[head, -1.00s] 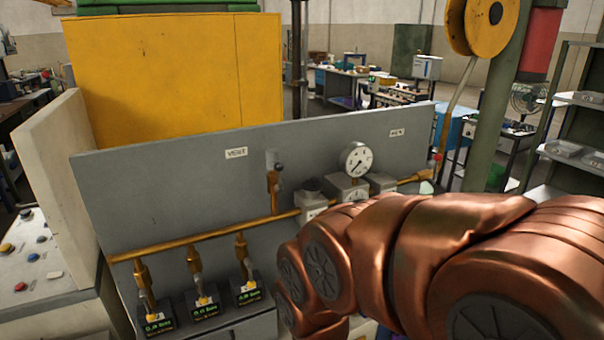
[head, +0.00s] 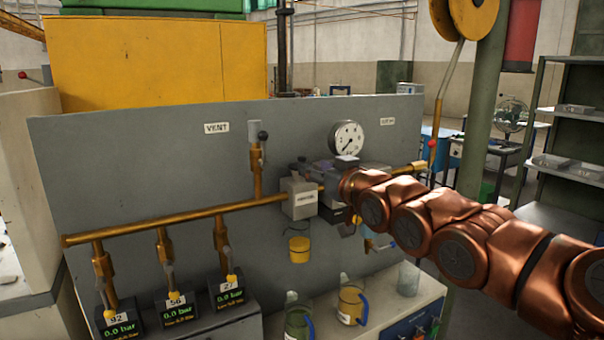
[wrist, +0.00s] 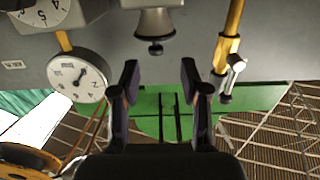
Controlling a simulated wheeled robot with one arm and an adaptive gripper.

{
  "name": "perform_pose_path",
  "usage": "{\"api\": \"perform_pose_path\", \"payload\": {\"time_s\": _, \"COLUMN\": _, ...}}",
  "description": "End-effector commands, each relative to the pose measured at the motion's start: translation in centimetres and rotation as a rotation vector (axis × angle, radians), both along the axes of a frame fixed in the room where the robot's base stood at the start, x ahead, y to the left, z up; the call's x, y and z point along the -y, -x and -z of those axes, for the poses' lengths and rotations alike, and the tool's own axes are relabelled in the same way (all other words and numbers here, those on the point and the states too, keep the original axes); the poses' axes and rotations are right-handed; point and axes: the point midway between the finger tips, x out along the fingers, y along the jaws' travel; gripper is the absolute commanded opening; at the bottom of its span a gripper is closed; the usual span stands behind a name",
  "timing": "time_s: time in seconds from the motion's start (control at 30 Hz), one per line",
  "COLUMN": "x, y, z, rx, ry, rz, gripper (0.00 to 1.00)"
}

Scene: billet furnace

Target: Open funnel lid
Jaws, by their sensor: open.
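In the wrist view, a grey funnel-shaped piece (wrist: 154,20) with a small dark knob (wrist: 156,48) shows at the top middle. I take it for the funnel and its lid, but cannot make out a lid edge. My gripper (wrist: 160,78) is open and empty, its two dark fingers spread. The knob lies in line with the gap, apart from the fingertips in the picture. In the head view, my arm reaches the middle of the panel. The gripper and funnel cannot be clearly told apart there.
A brass pipe (head: 200,216) crosses the grey panel (head: 130,160). The brass vent valve (head: 256,165), grey box (head: 299,199) and round gauge (head: 347,139) are close by. Below are a hanging yellow cup (head: 299,249) and jugs (head: 352,305) on a white cabinet.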

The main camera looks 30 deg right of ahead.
Motion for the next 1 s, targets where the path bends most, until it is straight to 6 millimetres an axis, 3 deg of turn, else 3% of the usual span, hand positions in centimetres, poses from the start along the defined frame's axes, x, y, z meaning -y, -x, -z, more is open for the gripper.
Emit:
{"api": "perform_pose_path", "payload": {"time_s": 0.27, "x": 0.7, "y": -1.0, "z": -0.6, "rx": 0.029, "ry": 0.003, "rz": 0.007, "gripper": 0.45}}
{"api": "perform_pose_path", "payload": {"time_s": 0.7, "x": 1.0, "y": -5.8, "z": -0.6, "rx": 0.028, "ry": 0.005, "rz": 0.005, "gripper": 0.45}}
{"api": "perform_pose_path", "payload": {"time_s": 1.0, "x": 1.2, "y": -7.5, "z": -0.5, "rx": 0.027, "ry": 0.003, "rz": 0.006, "gripper": 0.45}}
